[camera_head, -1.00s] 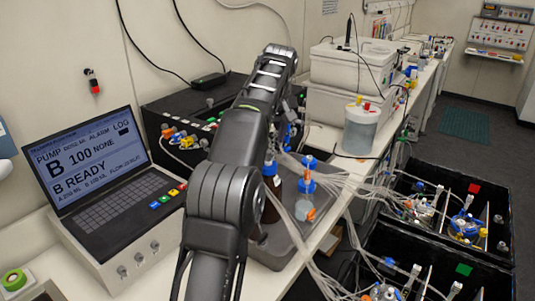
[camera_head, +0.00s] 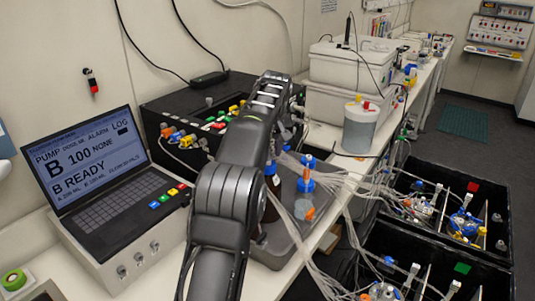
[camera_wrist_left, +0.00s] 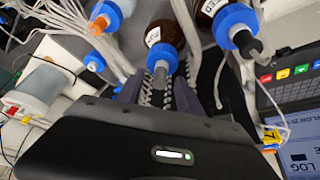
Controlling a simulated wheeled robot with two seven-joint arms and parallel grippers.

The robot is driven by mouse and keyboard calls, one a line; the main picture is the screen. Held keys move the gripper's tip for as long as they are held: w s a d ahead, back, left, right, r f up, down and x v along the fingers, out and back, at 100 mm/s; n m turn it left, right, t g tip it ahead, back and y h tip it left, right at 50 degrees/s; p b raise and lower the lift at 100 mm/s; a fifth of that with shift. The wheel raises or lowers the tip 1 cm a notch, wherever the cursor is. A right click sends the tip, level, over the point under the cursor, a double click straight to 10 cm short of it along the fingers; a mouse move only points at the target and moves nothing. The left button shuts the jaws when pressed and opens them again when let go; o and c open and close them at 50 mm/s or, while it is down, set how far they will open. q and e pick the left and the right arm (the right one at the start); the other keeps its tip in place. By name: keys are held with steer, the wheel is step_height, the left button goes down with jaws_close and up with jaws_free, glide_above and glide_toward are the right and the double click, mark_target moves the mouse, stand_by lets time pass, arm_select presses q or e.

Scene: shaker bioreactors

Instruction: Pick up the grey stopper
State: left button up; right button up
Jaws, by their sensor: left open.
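In the left wrist view a grey stopper (camera_wrist_left: 161,70) stands on the blue cap (camera_wrist_left: 160,55) of a brown bottle (camera_wrist_left: 160,25). My open left gripper (camera_wrist_left: 158,88) has a dark finger on either side of it; I cannot tell whether either touches it. A second brown bottle with a blue cap (camera_wrist_left: 237,20) carries a darker stopper (camera_wrist_left: 247,43) to the right. A clear bottle with a blue cap (camera_wrist_left: 103,17) and orange piece is at upper left. In the head view my left arm covers most of the gripper and the stopper. My right gripper is not in view.
A grey tray (camera_head: 275,253) holds the bottles among many clear tubes. A laptop-like console (camera_head: 105,185) stands left, a black box (camera_head: 170,100) behind, and a lidded tub (camera_head: 360,130) right. Black crates (camera_head: 405,240) stand at the right.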

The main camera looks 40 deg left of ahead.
arm_select(q)
steer(key=shift+w+a+f, duration=0.1)
steer(key=shift+f, duration=0.2)
stand_by(0.4)
jaws_close()
stand_by(0.4)
